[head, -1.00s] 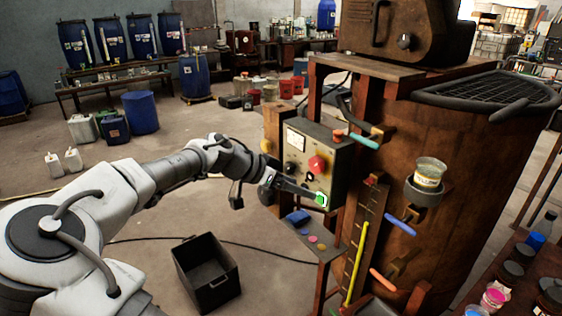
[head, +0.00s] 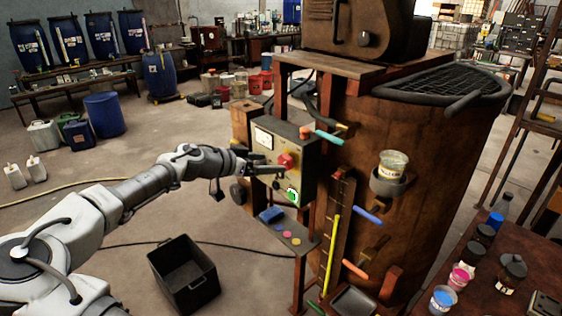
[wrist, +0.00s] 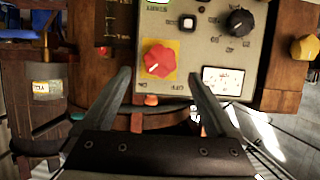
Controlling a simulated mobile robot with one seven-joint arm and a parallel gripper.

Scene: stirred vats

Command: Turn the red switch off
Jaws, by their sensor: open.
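The red switch (head: 286,160) is a lobed knob on a yellow square plate, on the front of a grey-green control box (head: 303,183). In the wrist view the red switch (wrist: 158,60) shows a short white pointer mark towards its lower left. My gripper (head: 279,163) is open in front of the box, close to the switch. In the wrist view its two fingers (wrist: 160,74) stand apart, one on each side of the switch's lower part. The switch lies between the tips in the picture; contact cannot be told.
A green button (head: 292,195), a black knob (wrist: 239,22), a yellow knob (wrist: 305,48) and a white gauge (head: 264,138) are near the switch. A small shelf (head: 298,247) juts out below the box. A large rusty vat (head: 440,170) stands to the right.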

